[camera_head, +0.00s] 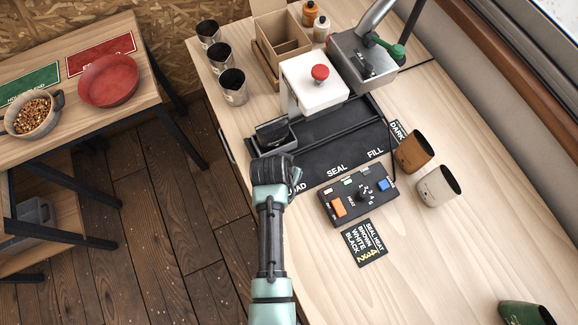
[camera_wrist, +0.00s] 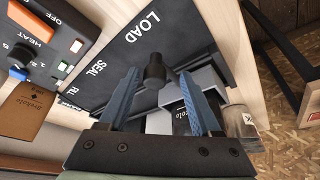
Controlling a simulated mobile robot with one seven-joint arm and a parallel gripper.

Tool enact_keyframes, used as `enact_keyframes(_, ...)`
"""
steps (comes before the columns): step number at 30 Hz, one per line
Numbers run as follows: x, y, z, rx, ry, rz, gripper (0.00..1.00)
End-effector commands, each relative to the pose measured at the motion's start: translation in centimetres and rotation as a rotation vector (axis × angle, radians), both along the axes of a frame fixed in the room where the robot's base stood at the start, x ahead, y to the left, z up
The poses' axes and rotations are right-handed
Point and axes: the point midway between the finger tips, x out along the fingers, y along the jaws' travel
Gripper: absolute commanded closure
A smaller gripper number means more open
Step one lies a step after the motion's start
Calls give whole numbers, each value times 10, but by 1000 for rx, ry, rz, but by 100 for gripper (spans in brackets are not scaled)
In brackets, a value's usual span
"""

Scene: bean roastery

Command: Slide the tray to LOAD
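The small dark tray (camera_head: 273,135) sits at the left end of the black track (camera_head: 325,127), level with the LOAD label, in the head view. My gripper (camera_head: 274,166) is just in front of it and covers part of that label. In the wrist view my gripper (camera_wrist: 158,74) is open, its two blue fingers on either side of a black knob (camera_wrist: 154,72). Gaps show between knob and fingers, so it is not clasped. A grey block-like part (camera_wrist: 205,90) lies behind the fingers.
The white sealer (camera_head: 314,84) with a red button stands over the track's middle. A control box (camera_head: 358,195) and a label card (camera_head: 364,243) lie in front.

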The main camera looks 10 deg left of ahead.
Motion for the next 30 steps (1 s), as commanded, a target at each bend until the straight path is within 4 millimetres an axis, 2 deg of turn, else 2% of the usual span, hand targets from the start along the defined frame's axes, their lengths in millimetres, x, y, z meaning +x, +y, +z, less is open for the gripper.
enact_keyframes(9,1,-2,1,-3,-2,-3,33)
enact_keyframes(14,-3,-2,9,-3,-4,-3,33)
enact_keyframes(30,-36,4,88,-2,-4,-3,33)
